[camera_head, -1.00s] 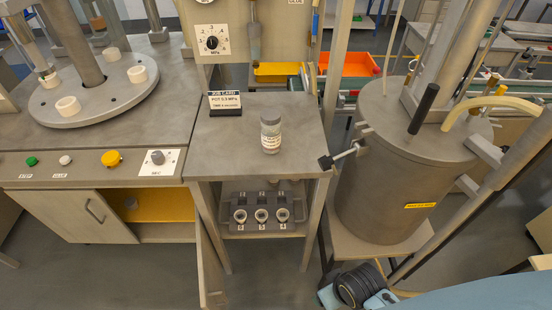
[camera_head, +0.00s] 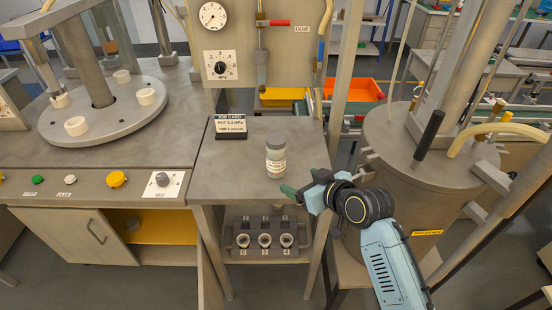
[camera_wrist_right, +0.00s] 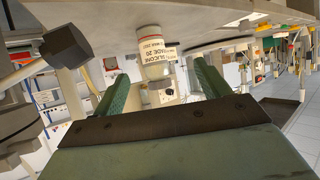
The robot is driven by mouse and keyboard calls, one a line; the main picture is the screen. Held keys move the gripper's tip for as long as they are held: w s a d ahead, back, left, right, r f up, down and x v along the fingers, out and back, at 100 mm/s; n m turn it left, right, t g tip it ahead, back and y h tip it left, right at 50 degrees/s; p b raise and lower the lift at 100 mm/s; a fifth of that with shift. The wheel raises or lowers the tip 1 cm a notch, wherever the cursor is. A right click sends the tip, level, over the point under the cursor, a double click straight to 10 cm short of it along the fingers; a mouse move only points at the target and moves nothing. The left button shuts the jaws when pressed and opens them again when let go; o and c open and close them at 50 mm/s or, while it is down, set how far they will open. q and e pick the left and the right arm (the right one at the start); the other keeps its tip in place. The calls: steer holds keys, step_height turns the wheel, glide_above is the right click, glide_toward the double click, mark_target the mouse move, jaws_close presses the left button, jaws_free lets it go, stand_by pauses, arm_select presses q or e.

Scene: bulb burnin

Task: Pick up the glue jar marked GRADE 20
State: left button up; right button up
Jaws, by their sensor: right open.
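The glue jar (camera_head: 276,155) is a small clear jar with a grey lid and a white label. It stands upright on the grey table between the two machines. In the right wrist view the jar (camera_wrist_right: 154,62) appears beyond and between the fingers, and its label reads SILICONE, GRADE 20. My right gripper (camera_head: 292,191) is open and empty, just right of and in front of the jar, with its green fingers pointing towards it. In the wrist view the open right gripper (camera_wrist_right: 160,85) has a finger on each side of the jar's picture. My left gripper is not in view.
A job card (camera_head: 231,126) stands at the table's back left. A rack with several cups (camera_head: 265,240) sits on the shelf below. A large grey pot (camera_head: 400,150) stands to the right, close to my right arm. The table left of the jar is clear.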

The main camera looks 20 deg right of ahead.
mark_target(282, 158)
steer(key=shift+t, duration=0.5)
steer(key=w, duration=0.3)
steer(key=w+a+f+b, duration=0.1)
steer(key=w, duration=0.2)
steer(key=w+a, duration=0.1)
steer(key=w, duration=0.2)
steer(key=shift+w+f, duration=0.2)
steer(key=shift+d+b+x, duration=0.15)
steer(key=shift+b+x, duration=0.2)
steer(key=shift+x, duration=1)
steer(key=shift+d+b+x, duration=0.2)
steer(key=shift+b+x, duration=0.15)
steer(key=shift+x, duration=0.95)
steer(key=shift+w, duration=0.1)
steer(key=c, duration=1.3)
